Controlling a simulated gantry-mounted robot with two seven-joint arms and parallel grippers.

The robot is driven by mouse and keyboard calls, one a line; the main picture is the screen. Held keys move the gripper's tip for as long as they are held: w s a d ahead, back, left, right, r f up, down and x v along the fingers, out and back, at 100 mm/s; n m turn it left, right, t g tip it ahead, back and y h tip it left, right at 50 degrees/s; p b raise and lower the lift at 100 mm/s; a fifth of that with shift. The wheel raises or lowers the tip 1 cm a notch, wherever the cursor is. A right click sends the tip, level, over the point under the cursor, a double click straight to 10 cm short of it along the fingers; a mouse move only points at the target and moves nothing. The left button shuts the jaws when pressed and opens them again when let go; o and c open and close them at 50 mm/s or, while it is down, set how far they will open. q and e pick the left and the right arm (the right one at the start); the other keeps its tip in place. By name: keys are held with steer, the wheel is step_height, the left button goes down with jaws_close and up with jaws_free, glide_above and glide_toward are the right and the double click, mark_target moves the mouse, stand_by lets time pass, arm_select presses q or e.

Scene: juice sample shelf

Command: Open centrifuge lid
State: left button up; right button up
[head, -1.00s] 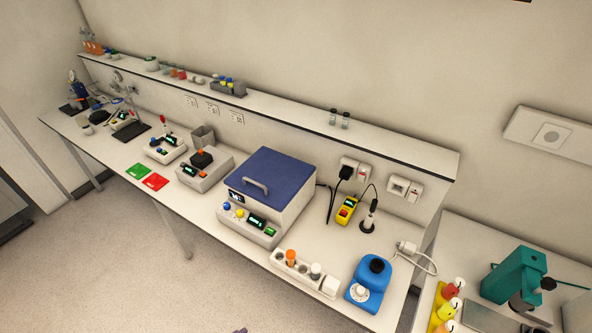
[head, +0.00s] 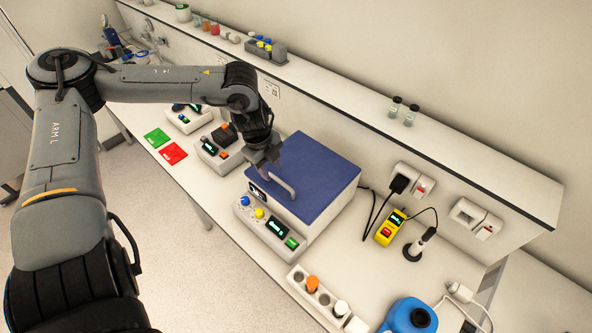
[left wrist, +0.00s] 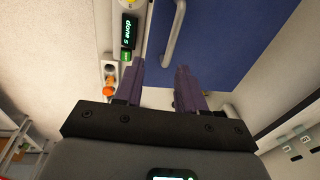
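The centrifuge (head: 298,235) is a pale box with a flat blue lid (head: 318,175), which is closed. A grey handle (head: 283,187) stands on the lid near its front left edge. In the left wrist view the handle (left wrist: 176,38) shows above the fingertips, against the blue lid (left wrist: 215,45). My left gripper (head: 268,160) is over the left corner of the lid, close to the handle. Its purple fingers (left wrist: 160,68) are apart with nothing between them. Whether they touch the handle is not clear. My right gripper is in neither current view.
The front panel has blue and yellow knobs, a display (head: 276,227) and a green button (head: 292,243).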

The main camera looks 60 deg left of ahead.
mark_target(279, 180)
arm_select(q)
steer(key=shift+y, duration=0.4)
steer(key=shift+w+a+f, duration=0.2)
steer(key=shift+w+f, duration=0.3)
steer(key=shift+f, duration=0.95)
steer(key=shift+w+a+f, duration=0.25)
steer(key=shift+w+f, duration=0.2)
steer(key=shift+f, duration=0.95)
steer(key=shift+w+a+f, duration=0.2)
steer(key=shift+w+f, duration=0.3)
steer(key=shift+f, duration=0.95)
jaws_close()
